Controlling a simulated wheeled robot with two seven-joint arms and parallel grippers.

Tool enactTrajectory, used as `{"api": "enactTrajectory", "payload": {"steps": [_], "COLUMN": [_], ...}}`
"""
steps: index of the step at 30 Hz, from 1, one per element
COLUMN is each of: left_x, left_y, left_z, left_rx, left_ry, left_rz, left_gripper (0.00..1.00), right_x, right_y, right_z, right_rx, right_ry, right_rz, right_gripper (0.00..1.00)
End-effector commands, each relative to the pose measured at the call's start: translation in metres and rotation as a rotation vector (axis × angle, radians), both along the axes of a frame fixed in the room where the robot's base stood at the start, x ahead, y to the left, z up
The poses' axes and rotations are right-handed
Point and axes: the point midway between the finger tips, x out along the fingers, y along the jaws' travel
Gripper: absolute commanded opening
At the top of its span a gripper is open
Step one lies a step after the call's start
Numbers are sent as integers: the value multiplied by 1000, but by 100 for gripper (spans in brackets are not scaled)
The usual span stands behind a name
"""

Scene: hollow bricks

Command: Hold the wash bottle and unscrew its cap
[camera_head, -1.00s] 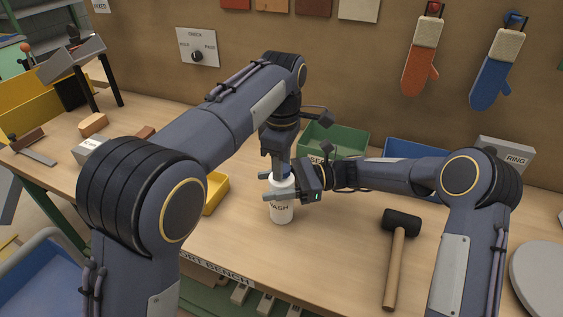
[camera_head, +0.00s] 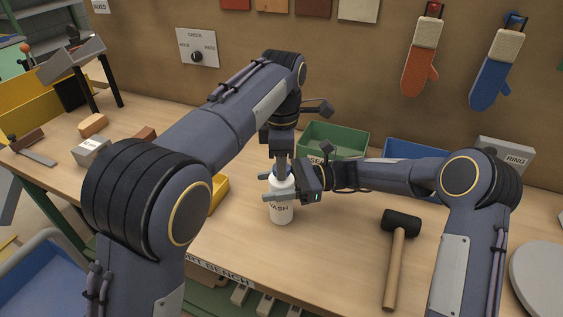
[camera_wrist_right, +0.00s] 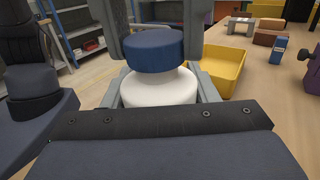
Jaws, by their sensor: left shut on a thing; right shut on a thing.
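The white wash bottle (camera_head: 281,212) stands upright on the bench in the head view. My right gripper (camera_head: 269,187) comes in level from the right and is shut around its upper body. In the right wrist view the white bottle (camera_wrist_right: 158,88) sits between the right gripper's fingers. Its blue cap (camera_wrist_right: 152,50) is on top of the bottle there. My left gripper (camera_head: 283,168) points down from above and is shut on the cap, with one finger on each side in the wrist view. Whether the cap's thread is loose cannot be seen.
A black-headed mallet (camera_head: 401,224) lies right of the bottle. A green bin (camera_head: 334,138) and a blue bin (camera_head: 417,150) stand behind. A yellow bin (camera_head: 219,191) is left of the bottle, partly behind my left arm. The bench in front of the bottle is clear.

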Motion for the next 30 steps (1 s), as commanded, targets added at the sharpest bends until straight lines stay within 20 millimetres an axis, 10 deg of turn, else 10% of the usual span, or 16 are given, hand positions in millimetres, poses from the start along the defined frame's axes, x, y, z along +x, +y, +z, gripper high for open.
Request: {"api": "enactTrajectory", "payload": {"steps": [30], "left_x": [1], "left_y": [0], "left_z": [34], "left_rx": [-1], "left_ry": [-2], "left_rz": [0], "left_gripper": [7], "right_x": [0], "right_y": [0], "right_z": [0], "right_rx": [0], "right_ry": [1], "right_rz": [0], "right_gripper": [0]}}
